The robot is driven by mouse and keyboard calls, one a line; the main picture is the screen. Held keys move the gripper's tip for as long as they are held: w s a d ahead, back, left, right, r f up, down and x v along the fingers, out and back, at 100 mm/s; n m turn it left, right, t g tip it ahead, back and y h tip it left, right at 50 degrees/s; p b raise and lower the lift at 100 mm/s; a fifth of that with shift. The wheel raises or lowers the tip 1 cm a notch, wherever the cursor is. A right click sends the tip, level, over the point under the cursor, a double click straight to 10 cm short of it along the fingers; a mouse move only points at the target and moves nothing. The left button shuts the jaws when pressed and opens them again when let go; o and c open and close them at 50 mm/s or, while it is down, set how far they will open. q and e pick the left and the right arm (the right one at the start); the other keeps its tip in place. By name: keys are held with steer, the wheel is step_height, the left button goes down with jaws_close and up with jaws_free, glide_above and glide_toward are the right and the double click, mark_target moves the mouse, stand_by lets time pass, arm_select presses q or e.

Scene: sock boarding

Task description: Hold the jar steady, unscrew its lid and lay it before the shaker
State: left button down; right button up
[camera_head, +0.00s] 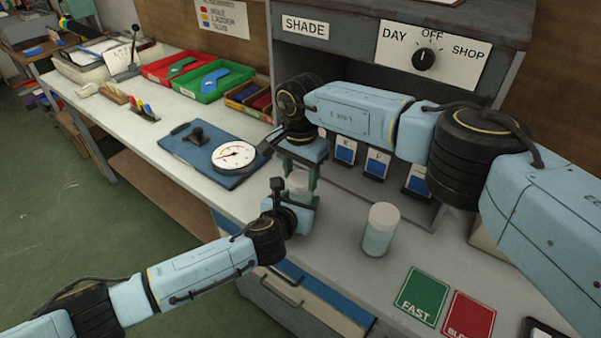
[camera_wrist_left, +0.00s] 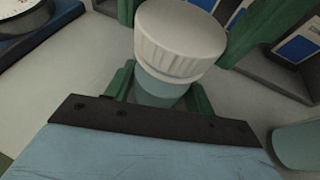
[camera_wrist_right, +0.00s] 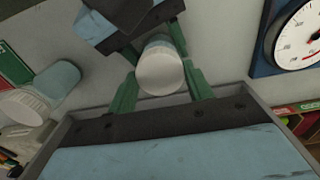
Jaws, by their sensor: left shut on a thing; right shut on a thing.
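The jar (camera_head: 299,193) stands on the bench between my two grippers. Its ribbed white lid (camera_wrist_left: 180,42) and pale teal body (camera_wrist_left: 158,92) show in the left wrist view. My left gripper (camera_head: 297,200) is shut on the jar body from the near side, its green fingers either side of it. My right gripper (camera_head: 300,168) comes down from above and is shut on the lid, which shows between its fingers in the right wrist view (camera_wrist_right: 160,72). The lid sits on the jar. The shaker (camera_head: 379,232), teal with a white top, stands upright to the right.
A blue board with a round dial gauge (camera_head: 234,156) lies to the left. A green FAST card (camera_head: 422,297) and a red card (camera_head: 468,316) lie at the front right. Behind is a grey cabinet (camera_head: 350,55) with blue-labelled slots. The bench around the shaker is clear.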

mark_target(301, 178)
steer(key=shift+r, duration=0.25)
steer(key=shift+r, duration=0.85)
steer(key=shift+r, duration=2)
arm_select(q)
steer(key=shift+c, duration=2.3)
jaws_free()
